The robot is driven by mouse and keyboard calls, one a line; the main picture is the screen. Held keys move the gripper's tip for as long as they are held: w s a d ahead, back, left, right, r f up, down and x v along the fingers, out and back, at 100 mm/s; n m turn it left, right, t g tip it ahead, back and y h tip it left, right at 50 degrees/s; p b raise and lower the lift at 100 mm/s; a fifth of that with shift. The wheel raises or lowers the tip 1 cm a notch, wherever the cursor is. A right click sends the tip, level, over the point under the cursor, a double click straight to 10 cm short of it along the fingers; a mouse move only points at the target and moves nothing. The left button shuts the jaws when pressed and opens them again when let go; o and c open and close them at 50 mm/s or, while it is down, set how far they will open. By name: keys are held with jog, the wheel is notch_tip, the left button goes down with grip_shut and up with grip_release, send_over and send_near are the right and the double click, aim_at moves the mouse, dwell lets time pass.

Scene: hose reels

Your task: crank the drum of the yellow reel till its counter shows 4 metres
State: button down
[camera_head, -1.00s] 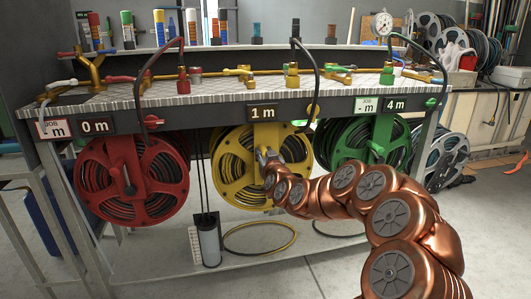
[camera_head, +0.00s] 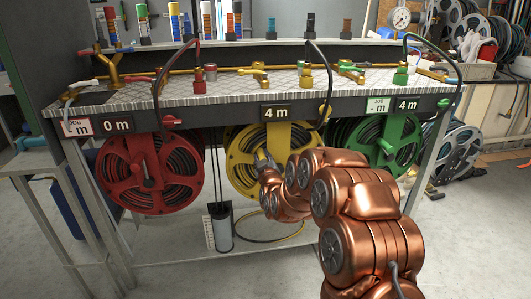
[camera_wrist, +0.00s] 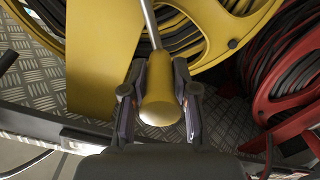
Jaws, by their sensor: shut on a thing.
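The yellow reel (camera_head: 240,158) hangs under the bench between the red and green reels. Its counter (camera_head: 276,112) reads 4 m. My gripper (camera_head: 263,158) is at the front of the yellow reel, partly hidden by my copper-coloured arm in the head view. In the wrist view, my gripper (camera_wrist: 160,82) is shut around a yellow crank knob (camera_wrist: 161,112) on a metal rod. The yellow drum and its dark coiled hose (camera_wrist: 190,40) show behind the knob.
The red reel (camera_head: 148,180) has a counter (camera_head: 118,124) at 0 m. The green reel (camera_head: 388,150) has a counter (camera_head: 408,104) at 4 m. A grey cylinder (camera_head: 222,228) stands below, near a hose loop (camera_head: 268,232). Valves and pipes crowd the bench top (camera_head: 220,90).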

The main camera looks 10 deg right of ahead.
jog(key=shift+a+f, duration=0.1)
dwell(0.5)
jog(key=c, duration=0.9)
grip_release()
jog(key=shift+s, duration=6)
